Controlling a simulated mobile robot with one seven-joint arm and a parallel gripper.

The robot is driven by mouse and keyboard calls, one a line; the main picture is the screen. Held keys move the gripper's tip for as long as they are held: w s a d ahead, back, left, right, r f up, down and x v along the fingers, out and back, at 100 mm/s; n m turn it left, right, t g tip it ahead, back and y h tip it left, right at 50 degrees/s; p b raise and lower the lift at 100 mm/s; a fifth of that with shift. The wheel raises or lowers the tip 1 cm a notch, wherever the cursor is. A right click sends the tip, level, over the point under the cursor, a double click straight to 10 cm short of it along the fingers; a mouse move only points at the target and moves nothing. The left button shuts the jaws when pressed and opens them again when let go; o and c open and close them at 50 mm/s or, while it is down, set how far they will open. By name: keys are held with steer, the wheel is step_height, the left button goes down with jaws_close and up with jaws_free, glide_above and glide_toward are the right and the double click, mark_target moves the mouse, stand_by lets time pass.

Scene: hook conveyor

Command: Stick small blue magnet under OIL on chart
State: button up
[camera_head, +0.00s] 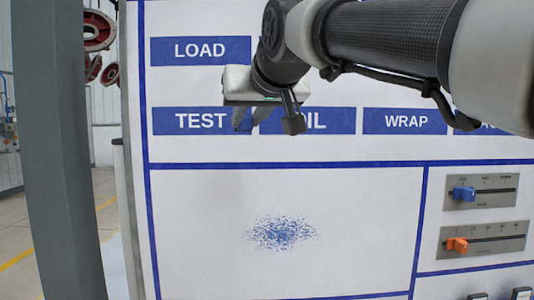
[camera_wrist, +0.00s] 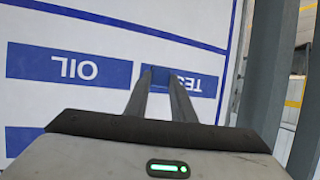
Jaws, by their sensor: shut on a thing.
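The chart (camera_head: 200,88) is an upright white board with blue lines and blue labels. The OIL label (camera_head: 330,121) is partly covered by my arm in the head view; it shows upside down in the wrist view (camera_wrist: 70,68). My gripper (camera_head: 243,122) is in front of the board, between the TEST and OIL labels. In the wrist view its two fingers (camera_wrist: 160,75) are shut on a small blue piece, the blue magnet (camera_wrist: 160,77), at their tips, overlapping the TEST label. The head view hides the magnet. I cannot tell whether it touches the board.
Labels LOAD (camera_head: 200,51), TEST (camera_head: 192,121) and WRAP (camera_head: 405,121) sit around OIL. A blue speckled patch (camera_head: 281,233) is on the panel below. Blue (camera_head: 464,194) and orange (camera_head: 457,245) sliders are at lower right. A grey post (camera_head: 62,150) stands at left.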

steer(key=w+d+f+m+h+b, duration=0.1)
steer(key=d+f+m+h, duration=0.15)
steer(key=d, duration=0.45)
steer(key=d+f+m+h, duration=0.1)
steer(key=d+f, duration=0.3)
steer(key=d, duration=0.4)
steer(key=shift+t, duration=0.3)
steer(key=shift+w+f+p, duration=0.15)
steer(key=shift+w+p, duration=0.75)
steer(key=shift+w, duration=1.15)
steer(key=shift+w+f+p, duration=0.1)
steer(key=shift+w+p, duration=0.75)
steer(key=shift+w, duration=1.2)
steer(key=shift+w, duration=0.3)
steer(key=o, duration=1)
steer(key=shift+a, duration=0.1)
steer(key=shift+s, duration=0.15)
steer(key=b+v, duration=0.1)
steer(key=v, duration=1.6)
steer(key=s+f+g+p, duration=0.3)
steer(key=s+f, duration=0.6)
steer(key=f, duration=0.4)
steer(key=s+f+g+p, duration=0.4)
steer(key=s+f, duration=0.5)
steer(key=f, duration=0.5)
steer(key=shift+s+g, duration=0.35)
steer(key=shift+g, duration=0.15)
